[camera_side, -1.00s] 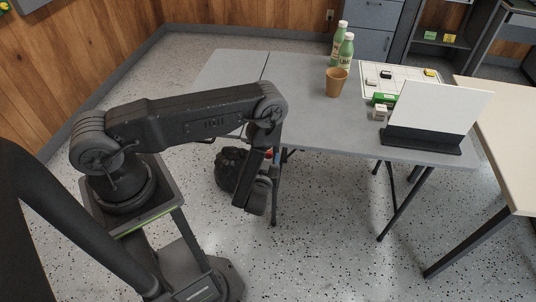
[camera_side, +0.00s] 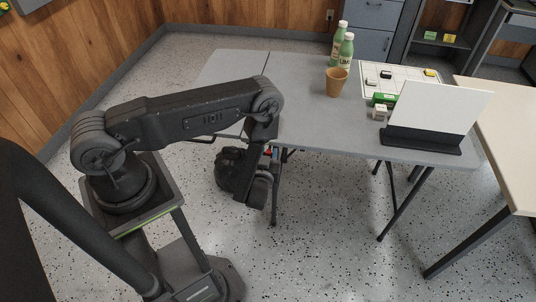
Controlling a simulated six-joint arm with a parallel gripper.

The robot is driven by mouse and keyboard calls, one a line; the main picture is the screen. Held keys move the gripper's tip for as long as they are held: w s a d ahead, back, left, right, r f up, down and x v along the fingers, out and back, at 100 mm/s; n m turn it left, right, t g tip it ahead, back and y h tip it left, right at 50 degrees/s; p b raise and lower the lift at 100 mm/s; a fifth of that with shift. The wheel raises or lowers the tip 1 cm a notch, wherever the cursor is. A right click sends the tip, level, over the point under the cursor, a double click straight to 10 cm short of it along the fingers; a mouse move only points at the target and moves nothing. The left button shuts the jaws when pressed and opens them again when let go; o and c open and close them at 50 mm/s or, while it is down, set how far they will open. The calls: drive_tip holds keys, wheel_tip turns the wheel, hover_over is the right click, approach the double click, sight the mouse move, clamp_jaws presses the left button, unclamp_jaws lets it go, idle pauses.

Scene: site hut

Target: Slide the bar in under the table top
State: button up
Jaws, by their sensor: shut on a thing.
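The grey table top (camera_side: 312,128) stands across the middle on thin dark folding legs. My gripper (camera_side: 271,152) is low at its near left edge, below the level of the top, and mostly hidden by my own wrist. It is shut on the bar. Only a small red and blue patch shows by the jaws, and I cannot tell whether it is part of the bar. The bar's length and tilt are hidden.
On the table are two green bottles (camera_side: 346,51), a tan cup (camera_side: 336,82), a white board (camera_side: 437,108) on a dark stand and a mat (camera_side: 407,74) with small blocks. A dark bulky thing (camera_side: 228,165) is behind my wrist. A beige table (camera_side: 500,120) stands right.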

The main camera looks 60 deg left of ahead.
clamp_jaws()
drive_tip(key=shift+d, duration=0.1)
drive_tip(key=w+d, duration=1.4)
drive_tip(key=shift+w+d, duration=0.2)
drive_tip(key=o, duration=0.7)
unclamp_jaws()
drive_tip(key=shift+d, duration=0.1)
drive_tip(key=shift+o, duration=1)
drive_tip(key=shift+s, duration=0.1)
